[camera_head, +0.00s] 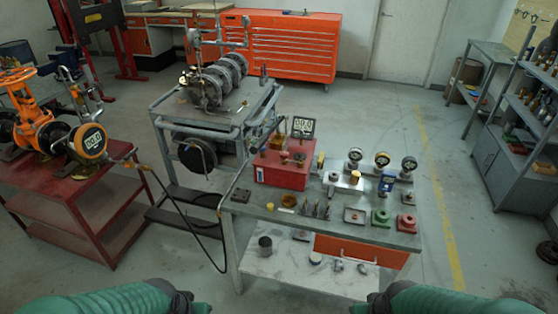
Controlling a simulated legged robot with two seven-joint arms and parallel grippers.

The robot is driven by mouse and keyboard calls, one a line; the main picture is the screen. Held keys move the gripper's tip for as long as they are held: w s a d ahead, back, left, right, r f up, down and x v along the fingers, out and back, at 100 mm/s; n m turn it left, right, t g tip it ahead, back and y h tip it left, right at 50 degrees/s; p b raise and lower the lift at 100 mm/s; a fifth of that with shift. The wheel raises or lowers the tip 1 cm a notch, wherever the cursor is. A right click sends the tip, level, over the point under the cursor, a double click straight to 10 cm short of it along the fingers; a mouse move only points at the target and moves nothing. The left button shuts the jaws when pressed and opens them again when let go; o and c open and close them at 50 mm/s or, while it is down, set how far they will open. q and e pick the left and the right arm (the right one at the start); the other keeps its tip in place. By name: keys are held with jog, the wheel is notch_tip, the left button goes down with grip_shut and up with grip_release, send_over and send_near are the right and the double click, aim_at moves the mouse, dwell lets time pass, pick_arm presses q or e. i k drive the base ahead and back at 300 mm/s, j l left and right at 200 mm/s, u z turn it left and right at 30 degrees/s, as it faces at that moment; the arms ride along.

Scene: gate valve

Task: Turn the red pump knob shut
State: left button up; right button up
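A red pump box (281,170) stands at the back left of the grey-topped work table, with a digital gauge (303,127) above it and small brass and dark fittings on top. A red knob on it is too small to make out. My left gripper (195,306) is at the bottom edge, left of centre. My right gripper (363,308) is at the bottom edge, right of centre. Both are partly cut off, well short of the pump and touching nothing visible. Their fingers do not show clearly enough to tell open from shut.
The work table (262,217) also carries gauges (382,160), a green part (380,217) and a red part (406,223). A red bench (75,220) holds an orange valve (32,128); a black hose (185,238) hangs between bench and table. Floor is free between my arms.

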aim_at(284, 155)
jog(key=i+j, duration=0.4)
jog(key=i, duration=0.15)
jog(key=i+j, duration=0.4)
jog(key=i+j+u, duration=0.05)
jog(key=i, duration=0.05)
